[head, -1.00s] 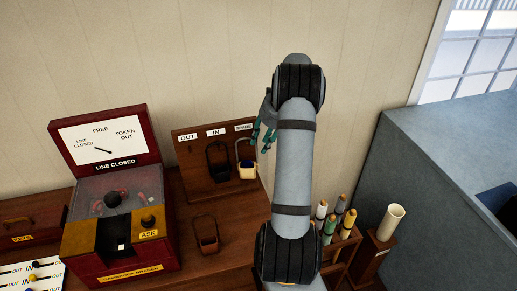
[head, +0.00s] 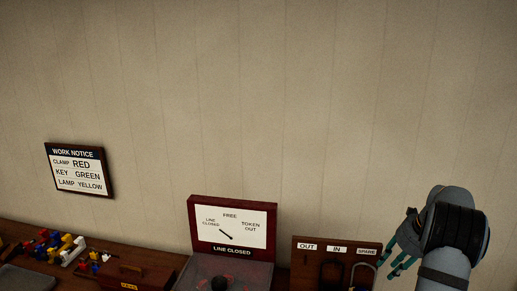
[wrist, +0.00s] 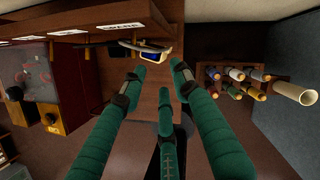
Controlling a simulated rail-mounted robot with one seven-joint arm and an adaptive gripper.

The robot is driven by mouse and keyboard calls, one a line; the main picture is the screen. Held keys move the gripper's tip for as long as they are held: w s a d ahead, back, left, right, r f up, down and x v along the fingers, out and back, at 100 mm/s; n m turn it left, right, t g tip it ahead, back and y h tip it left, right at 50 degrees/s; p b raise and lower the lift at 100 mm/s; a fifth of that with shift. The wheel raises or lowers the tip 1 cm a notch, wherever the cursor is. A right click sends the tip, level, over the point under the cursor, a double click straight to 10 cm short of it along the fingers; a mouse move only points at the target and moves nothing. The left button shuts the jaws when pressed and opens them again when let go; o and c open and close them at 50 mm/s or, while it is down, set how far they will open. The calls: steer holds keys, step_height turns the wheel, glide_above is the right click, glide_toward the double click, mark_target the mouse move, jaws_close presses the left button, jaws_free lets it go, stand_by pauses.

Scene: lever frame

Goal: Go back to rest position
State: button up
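My gripper (head: 402,245) is at the right of the head view, in front of the wall beside the OUT, IN, SPARE board (head: 337,250). In the wrist view its green fingers (wrist: 160,75) are spread apart with nothing between them. Beyond the fingertips, a hoop with a blue and white piece (wrist: 150,52) hangs under the SPARE label, apart from the fingers.
The red-framed LINE CLOSED instrument (head: 232,222) stands left of the board. A rack of coloured rolls (wrist: 235,75) and a cream tube (wrist: 295,93) stand right of my gripper. The wall above is clear.

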steer(key=s+x, duration=0.1)
steer(key=x, duration=0.7)
steer(key=shift+a+f, duration=0.35)
steer(key=shift+f, duration=0.2)
steer(key=shift+w, duration=0.1)
